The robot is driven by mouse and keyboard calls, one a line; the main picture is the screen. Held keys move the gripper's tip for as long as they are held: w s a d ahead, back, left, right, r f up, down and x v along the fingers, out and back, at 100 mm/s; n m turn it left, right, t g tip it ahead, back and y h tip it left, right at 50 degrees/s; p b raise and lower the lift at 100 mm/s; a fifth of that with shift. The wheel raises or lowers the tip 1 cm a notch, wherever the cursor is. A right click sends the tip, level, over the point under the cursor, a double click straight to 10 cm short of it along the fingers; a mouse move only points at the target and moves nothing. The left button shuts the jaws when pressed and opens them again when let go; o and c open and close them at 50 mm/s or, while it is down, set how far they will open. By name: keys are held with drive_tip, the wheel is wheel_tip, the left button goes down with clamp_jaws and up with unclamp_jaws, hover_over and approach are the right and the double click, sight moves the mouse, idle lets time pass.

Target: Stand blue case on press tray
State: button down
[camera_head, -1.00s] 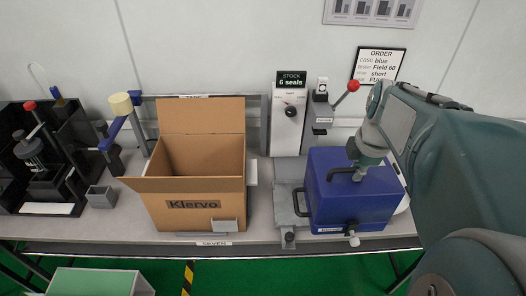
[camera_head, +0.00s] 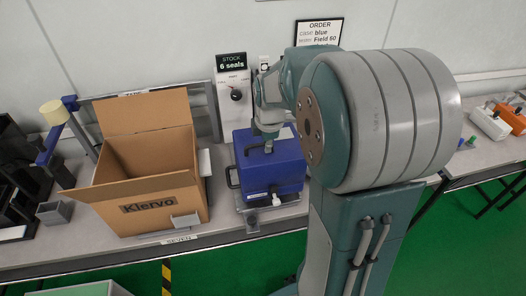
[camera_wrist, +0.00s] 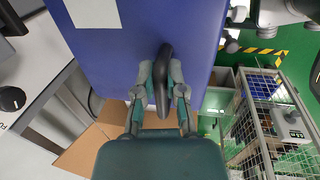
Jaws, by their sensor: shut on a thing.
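The blue case (camera_head: 270,168) is upright over the press tray (camera_head: 241,200), right of the cardboard box. It hides most of the tray, and I cannot tell whether its base touches it. A black side handle and a white front knob show on the case. My gripper (camera_wrist: 162,92) is shut on the case's black top handle (camera_wrist: 163,62) in the wrist view. In the head view, my gripper (camera_head: 268,146) is at the top of the case, partly hidden by my arm.
The open cardboard box (camera_head: 165,205) stands close left of the case. The stock panel (camera_head: 234,92) is behind it. Orange and white testers (camera_head: 491,122) lie on the bench at the far right. A wire cage (camera_wrist: 275,125) shows in the wrist view.

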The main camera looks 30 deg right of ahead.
sight(262, 152)
drive_tip(key=shift+w+a+f, duration=0.1)
drive_tip(key=shift+a+f, duration=0.2)
drive_tip(key=shift+f, duration=0.35)
drive_tip(key=shift+w+a+f, duration=0.1)
drive_tip(key=shift+a+f, duration=0.15)
drive_tip(key=shift+f, duration=0.35)
drive_tip(key=shift+w+a+f, duration=0.1)
drive_tip(key=shift+a+f, duration=0.2)
drive_tip(key=shift+f, duration=0.35)
drive_tip(key=shift+d, duration=0.15)
drive_tip(key=c, duration=0.7)
unclamp_jaws()
drive_tip(key=shift+d+f, duration=0.1)
drive_tip(key=shift+d, duration=0.15)
drive_tip(key=shift+a, duration=0.15)
